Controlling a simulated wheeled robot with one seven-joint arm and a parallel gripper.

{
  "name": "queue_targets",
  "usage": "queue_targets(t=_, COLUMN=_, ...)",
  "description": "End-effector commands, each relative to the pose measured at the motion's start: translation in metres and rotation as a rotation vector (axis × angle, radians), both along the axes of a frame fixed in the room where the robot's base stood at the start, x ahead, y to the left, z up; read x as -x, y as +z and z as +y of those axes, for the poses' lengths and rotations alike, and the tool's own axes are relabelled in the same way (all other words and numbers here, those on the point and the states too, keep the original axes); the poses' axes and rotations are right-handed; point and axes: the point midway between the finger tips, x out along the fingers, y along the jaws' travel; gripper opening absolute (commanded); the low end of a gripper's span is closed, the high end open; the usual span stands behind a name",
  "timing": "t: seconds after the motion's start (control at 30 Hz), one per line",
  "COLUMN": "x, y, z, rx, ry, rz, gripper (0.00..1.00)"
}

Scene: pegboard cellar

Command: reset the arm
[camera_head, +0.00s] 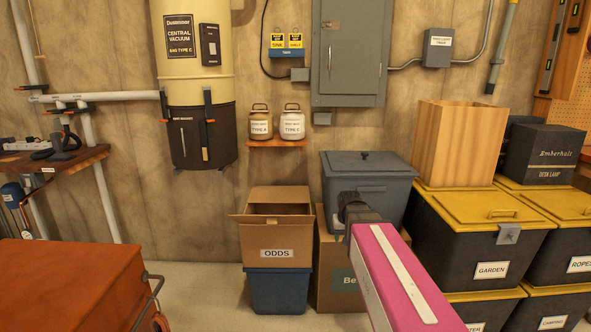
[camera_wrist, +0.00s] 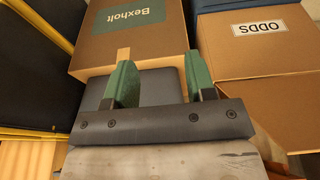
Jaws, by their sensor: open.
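My gripper (camera_wrist: 160,64) shows in the wrist view with two green fingers standing apart on a dark bar. Nothing is held between them. A dark grey surface lies beyond the fingers, with the cardboard Bexholt box (camera_wrist: 100,48) past it. In the head view, my arm reaches in from the lower right. Its dark end is in front of the grey lidded bin (camera_head: 388,180), and the fingers cannot be made out there. Whether anything touches the bin cannot be told.
An open cardboard ODDS box (camera_head: 275,230) stands on a blue bin (camera_head: 278,290) to the left. Black totes with yellow lids (camera_head: 490,208) are stacked at right, one bearing an open wooden box (camera_head: 458,140). An orange cabinet (camera_head: 75,285) stands front left. Bare floor shows between.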

Motion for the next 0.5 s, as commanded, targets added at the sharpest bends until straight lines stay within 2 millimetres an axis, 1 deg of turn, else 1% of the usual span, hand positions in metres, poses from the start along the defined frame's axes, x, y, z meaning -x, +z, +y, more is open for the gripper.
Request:
queue_targets(t=0.03, x=0.021, y=-0.018, z=-0.001, rx=-0.001, ry=-0.001, rz=0.03, gripper=0.5)
queue_targets(t=0.2, x=0.072, y=-0.068, z=-0.003, rx=-0.003, ry=-0.002, rz=0.118, gripper=0.5)
queue_targets(t=0.3, x=0.1, y=-0.092, z=-0.005, rx=-0.004, ry=-0.003, rz=0.165, gripper=0.5)
queue_targets(t=0.4, x=0.123, y=-0.109, z=-0.005, rx=-0.006, ry=-0.004, rz=0.202, gripper=0.5)
queue_targets(t=0.5, x=0.138, y=-0.12, z=-0.006, rx=-0.007, ry=-0.005, rz=0.226, gripper=0.5)
